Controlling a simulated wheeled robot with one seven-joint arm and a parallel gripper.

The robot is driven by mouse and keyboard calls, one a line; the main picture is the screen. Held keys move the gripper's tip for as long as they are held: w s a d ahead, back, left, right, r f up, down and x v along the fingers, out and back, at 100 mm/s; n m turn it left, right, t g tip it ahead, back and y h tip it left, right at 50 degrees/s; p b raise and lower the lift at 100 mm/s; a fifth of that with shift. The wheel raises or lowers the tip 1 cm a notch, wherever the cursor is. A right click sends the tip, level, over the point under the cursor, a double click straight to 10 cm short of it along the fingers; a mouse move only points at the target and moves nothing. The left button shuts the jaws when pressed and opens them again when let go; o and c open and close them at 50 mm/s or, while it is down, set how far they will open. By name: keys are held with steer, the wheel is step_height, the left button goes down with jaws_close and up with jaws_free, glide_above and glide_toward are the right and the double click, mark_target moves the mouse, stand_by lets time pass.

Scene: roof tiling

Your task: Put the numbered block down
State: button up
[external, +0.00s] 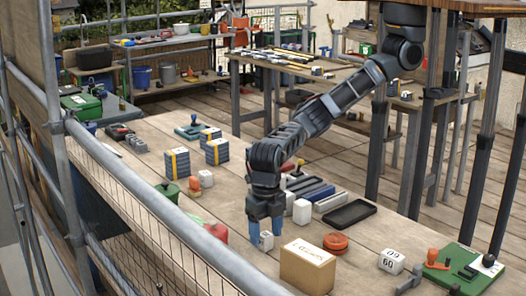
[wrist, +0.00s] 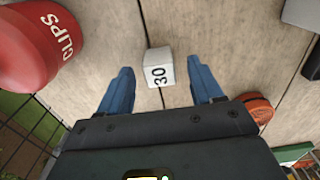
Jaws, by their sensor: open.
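A white block marked 30 (wrist: 159,67) sits on the wooden table between the two blue fingers of my gripper (wrist: 161,80). There is a gap on each side of it, so the fingers are open and not touching it. In the external view my gripper (external: 265,230) is low at the tabletop, with the white block (external: 266,241) partly hidden behind the fingers. A second white numbered block, showing 60 (external: 390,262), stands apart to the right on the table.
A red tub lettered CLIPS (wrist: 30,45) is left of my gripper. A cardboard box (external: 307,267) and an orange round item (external: 336,243) are close on the right. A black tray (external: 349,213) lies behind them. A metal rail (external: 150,185) runs along the table's near left edge.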

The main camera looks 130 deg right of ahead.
mark_target(266, 234)
step_height(266, 234, up, 10)
steer(key=shift+r, duration=0.25)
stand_by(0.5)
